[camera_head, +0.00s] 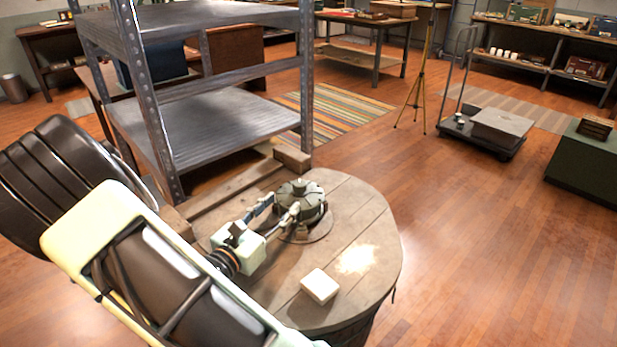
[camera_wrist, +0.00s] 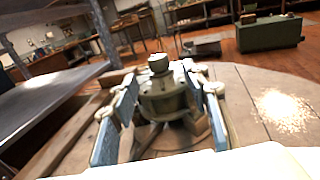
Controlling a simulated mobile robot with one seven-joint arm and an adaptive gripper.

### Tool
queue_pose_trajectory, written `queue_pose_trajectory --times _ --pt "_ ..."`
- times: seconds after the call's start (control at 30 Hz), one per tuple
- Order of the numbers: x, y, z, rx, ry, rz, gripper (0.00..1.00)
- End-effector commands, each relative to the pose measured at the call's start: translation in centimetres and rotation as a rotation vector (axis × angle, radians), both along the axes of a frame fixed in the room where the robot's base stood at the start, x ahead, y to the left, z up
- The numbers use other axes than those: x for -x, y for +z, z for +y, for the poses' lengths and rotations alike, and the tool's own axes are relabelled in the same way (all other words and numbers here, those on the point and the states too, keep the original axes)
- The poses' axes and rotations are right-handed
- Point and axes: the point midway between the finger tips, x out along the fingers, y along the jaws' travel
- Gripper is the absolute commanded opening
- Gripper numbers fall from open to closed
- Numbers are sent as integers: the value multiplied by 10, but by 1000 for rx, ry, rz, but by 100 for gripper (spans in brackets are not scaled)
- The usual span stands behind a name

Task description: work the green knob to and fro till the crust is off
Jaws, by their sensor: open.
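The green knob (camera_head: 300,200) is a dull grey-green, lobed round piece with a small cap on top. It sits on a round plate on the wooden barrel top (camera_head: 365,215). In the wrist view the knob (camera_wrist: 163,95) stands upright between my fingers. My gripper (camera_head: 278,209) reaches in from the left at the knob's height, with one finger on either side of it. The fingers (camera_wrist: 160,120) are apart, with blue pads facing inward; contact with the knob cannot be told. I cannot make out any crust on the knob; its far side is hidden.
A white block (camera_head: 319,286) lies on the barrel top near the front. A pale grainy patch (camera_head: 357,258) lies right of the knob. A metal shelf rack (camera_head: 200,130) stands close behind on the left. Open wooden floor (camera_head: 480,240) lies to the right.

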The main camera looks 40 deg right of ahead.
Motion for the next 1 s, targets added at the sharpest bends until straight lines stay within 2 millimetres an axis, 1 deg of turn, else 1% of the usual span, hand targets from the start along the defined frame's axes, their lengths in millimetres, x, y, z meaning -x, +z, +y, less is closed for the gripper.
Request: queue_pose_trajectory --times 0.07,0.17,0.27,0.5,0.7,0.83,1.0 --pt "-1 0 4 13 14 4 43" --pt "-3 -1 1 19 18 5 43" --pt "-8 -1 -11 20 14 4 43" --pt "-29 -2 -52 20 13 4 43" --pt "-43 -1 -79 17 15 4 43" --pt "-48 -1 -88 18 16 4 43" --pt "-50 0 -92 18 16 4 43"
